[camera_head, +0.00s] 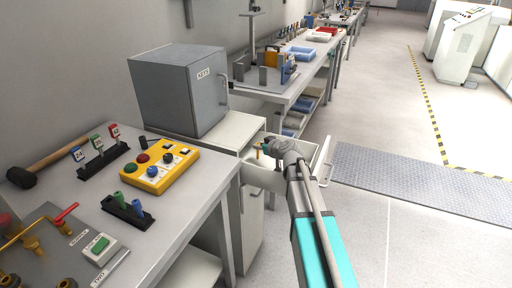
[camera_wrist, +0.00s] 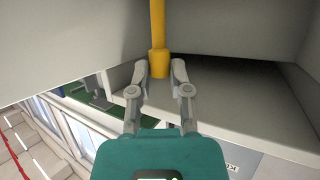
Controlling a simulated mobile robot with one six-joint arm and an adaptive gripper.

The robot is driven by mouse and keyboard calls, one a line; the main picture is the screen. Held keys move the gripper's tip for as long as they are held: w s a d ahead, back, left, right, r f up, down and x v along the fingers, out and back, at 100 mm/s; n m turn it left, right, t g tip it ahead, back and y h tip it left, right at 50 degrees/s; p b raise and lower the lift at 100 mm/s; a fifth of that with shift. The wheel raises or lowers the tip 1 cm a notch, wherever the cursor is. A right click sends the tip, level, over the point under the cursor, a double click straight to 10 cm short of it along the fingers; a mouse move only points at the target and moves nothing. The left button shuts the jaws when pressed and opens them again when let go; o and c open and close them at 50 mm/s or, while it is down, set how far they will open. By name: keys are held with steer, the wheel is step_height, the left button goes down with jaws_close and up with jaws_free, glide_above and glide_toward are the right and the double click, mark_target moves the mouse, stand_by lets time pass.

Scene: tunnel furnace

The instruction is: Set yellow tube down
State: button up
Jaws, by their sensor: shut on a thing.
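The yellow tube (camera_wrist: 157,28) stands out ahead of my gripper (camera_wrist: 160,72) in the wrist view. Its thicker collar end (camera_wrist: 158,64) sits between the two grey fingertips, which are shut on it. Its far end runs out of the top of that view. In the head view my gripper (camera_head: 267,148) is at the open white cabinet unit (camera_head: 238,128) beside the bench. Only a small yellow-orange bit of the tube (camera_head: 259,152) shows there. I cannot tell whether the tube touches any surface.
Pale walls flank the tube closely in the wrist view, with a dark gap behind it.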

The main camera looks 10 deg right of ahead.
steer(key=shift+b+x, duration=0.4)
steer(key=shift+x, duration=0.6)
steer(key=shift+f, duration=0.3)
steer(key=shift+f+b, duration=0.1)
steer(key=shift+b, duration=0.25)
steer(key=o, duration=0.8)
steer(key=shift+r, duration=0.2)
steer(key=p+v, duration=0.3)
steer(key=v, duration=0.4)
steer(key=shift+s, duration=0.3)
steer(key=shift+d, duration=0.1)
